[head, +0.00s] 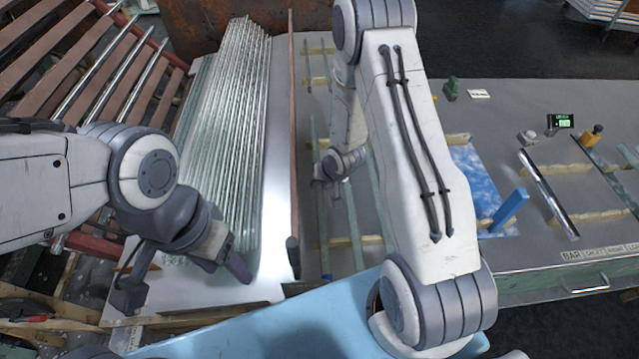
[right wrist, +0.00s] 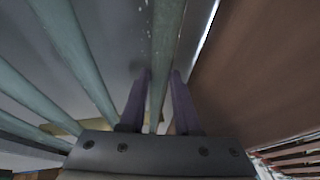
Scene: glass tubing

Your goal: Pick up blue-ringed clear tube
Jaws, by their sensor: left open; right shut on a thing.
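A thick bundle of clear greenish glass tubes (head: 225,110) lies lengthwise on the pale table at left. A few more tubes (head: 352,225) lie on wooden strips to the right of a brown divider (head: 293,150). My right gripper (head: 320,181) is partly hidden by its wrist. In the right wrist view its purple fingers (right wrist: 160,105) are shut on a clear greenish tube (right wrist: 165,45). Other tubes (right wrist: 75,50) run beside it at left. I see no blue ring on any tube. My left gripper (head: 235,268) is open over the near end of the bundle.
The brown divider wall also stands close at right in the right wrist view (right wrist: 265,80). A slatted rack (head: 110,75) is at far left. A grey bench (head: 500,115) at right carries a blue patterned sheet (head: 468,172), a blue block (head: 510,209) and a metal bar (head: 548,193).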

